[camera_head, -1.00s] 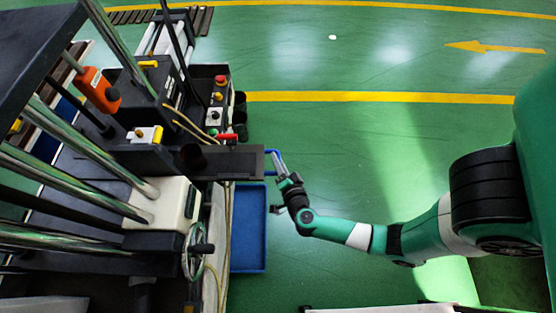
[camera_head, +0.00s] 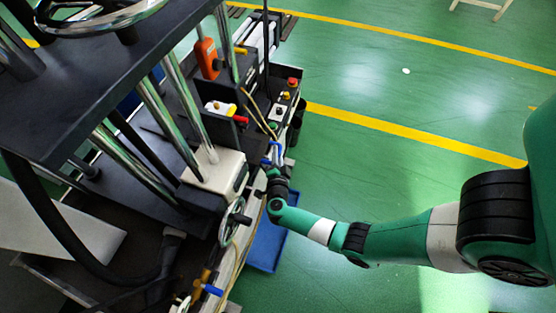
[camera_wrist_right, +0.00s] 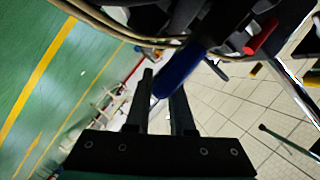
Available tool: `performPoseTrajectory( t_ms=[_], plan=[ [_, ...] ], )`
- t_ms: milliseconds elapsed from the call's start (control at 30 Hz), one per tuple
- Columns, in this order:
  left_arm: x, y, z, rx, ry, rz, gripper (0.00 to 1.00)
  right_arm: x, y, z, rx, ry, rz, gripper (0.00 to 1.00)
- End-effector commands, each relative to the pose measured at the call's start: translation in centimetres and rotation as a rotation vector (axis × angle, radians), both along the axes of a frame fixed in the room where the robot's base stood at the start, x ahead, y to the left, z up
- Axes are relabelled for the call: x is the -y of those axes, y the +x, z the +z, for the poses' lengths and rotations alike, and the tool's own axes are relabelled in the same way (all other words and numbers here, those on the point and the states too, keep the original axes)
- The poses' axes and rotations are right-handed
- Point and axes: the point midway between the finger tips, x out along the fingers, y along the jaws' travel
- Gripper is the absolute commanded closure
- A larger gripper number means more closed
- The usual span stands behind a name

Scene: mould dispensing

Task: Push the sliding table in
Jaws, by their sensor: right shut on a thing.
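The sliding table (camera_head: 254,146) is a dark flat plate in the side of the machine, now mostly within the machine's outline in the head view. A blue handle (camera_head: 278,153) is at its outer edge. My right gripper (camera_head: 274,167) is at this handle. In the right wrist view, the two dark fingers (camera_wrist_right: 164,88) are on either side of the blue handle (camera_wrist_right: 178,72) and shut on it. The machine and my gripper hide part of the plate. My left gripper is not in view.
A red handle (camera_head: 240,119) and a button box (camera_head: 285,98) sit behind the table. A handwheel (camera_head: 233,221) is in front of it. A blue tray (camera_head: 267,243) lies low beside the machine. The green floor (camera_head: 385,165) to the right is clear.

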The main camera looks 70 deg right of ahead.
Motion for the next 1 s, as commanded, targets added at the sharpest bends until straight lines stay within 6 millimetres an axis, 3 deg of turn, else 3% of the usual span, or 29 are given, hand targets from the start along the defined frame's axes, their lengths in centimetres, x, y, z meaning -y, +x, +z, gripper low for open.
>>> performPoseTrajectory(
  t_ms=[500, 533, 667, 1000],
  plan=[
    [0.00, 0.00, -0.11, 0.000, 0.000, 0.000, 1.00, 0.56, 0.04, -0.28, -0.003, 0.005, -0.018, 1.00],
    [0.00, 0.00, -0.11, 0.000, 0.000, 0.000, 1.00, 0.56, 0.04, -0.28, -0.003, 0.005, -0.018, 0.73],
    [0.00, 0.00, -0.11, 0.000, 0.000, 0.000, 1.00, 0.56, 0.06, -0.21, -0.002, 0.004, -0.017, 0.50],
    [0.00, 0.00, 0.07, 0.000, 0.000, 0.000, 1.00, 0.29, 0.07, 0.06, -0.001, 0.002, -0.016, 0.50]
  ],
)
